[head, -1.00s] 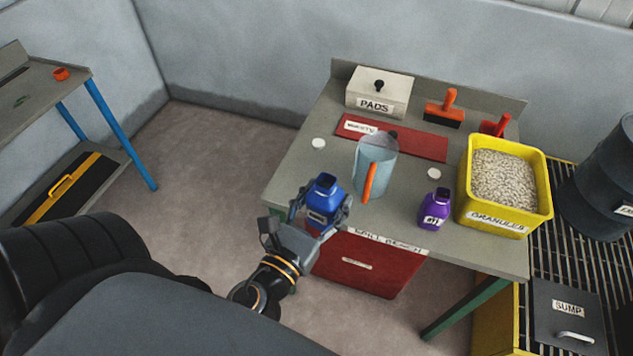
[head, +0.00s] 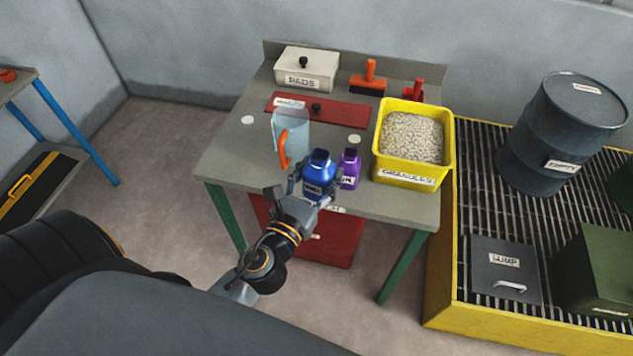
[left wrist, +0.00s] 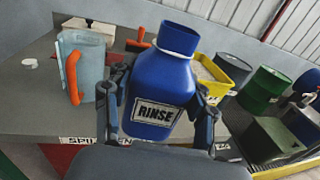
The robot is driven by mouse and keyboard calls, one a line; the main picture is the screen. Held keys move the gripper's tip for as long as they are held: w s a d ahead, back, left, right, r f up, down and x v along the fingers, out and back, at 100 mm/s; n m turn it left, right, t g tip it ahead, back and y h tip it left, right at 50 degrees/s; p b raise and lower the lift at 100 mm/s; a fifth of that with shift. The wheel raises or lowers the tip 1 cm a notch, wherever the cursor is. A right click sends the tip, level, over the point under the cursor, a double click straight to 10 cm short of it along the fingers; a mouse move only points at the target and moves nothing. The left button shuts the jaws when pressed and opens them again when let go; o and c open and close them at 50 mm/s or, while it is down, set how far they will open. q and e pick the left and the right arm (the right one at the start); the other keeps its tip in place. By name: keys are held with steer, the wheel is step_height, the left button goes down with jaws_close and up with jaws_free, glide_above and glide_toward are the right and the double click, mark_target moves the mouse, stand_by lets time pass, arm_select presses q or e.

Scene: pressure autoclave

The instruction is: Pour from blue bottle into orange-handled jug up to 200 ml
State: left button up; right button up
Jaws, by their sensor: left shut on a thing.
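The blue bottle (head: 318,176), labelled RINSE in the left wrist view (left wrist: 160,88), is held by my left gripper (head: 314,190), which is shut around its sides. The bottle is close to upright, slightly tilted in the left wrist view, with its mouth uncapped. It is at the bench's front edge. The clear, pale-blue jug (head: 293,132) with an orange handle (head: 283,150) stands on the bench, behind and left of the bottle; it also shows in the left wrist view (left wrist: 88,68). I cannot make out its markings or any liquid. My right gripper is not in view.
A purple bottle (head: 349,170) stands just right of the blue one, partly hidden. A yellow granules bin (head: 405,177) is further right. A red mat (head: 345,112), PADS box (head: 306,68) and orange-handled brush (head: 369,80) lie behind. Bare bench (head: 226,160) is left of the jug.

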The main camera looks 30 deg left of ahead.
arm_select(q)
steer(key=w+a+r+n+y+p, duration=0.1)
steer(key=w+a, duration=0.3)
steer(key=w, duration=0.5)
steer(key=w+a+r+n+y+p, duration=0.1)
steer(key=w+a, duration=0.3)
steer(key=w, duration=0.5)
steer(key=shift+r+g+y+p, duration=0.3)
steer(key=shift+r+y+p, duration=0.4)
steer(key=shift+r+p, duration=0.05)
steer(key=shift+a, duration=0.1)
steer(key=shift+a+n, duration=0.1)
steer(key=shift+n, duration=0.2)
steer(key=n+b, duration=0.1)
steer(key=n, duration=0.3)
steer(key=n+b, duration=0.1)
steer(key=n, duration=0.3)
steer(key=n+b, duration=0.1)
steer(key=n, duration=0.3)
steer(key=shift+a+f+n, duration=0.4)
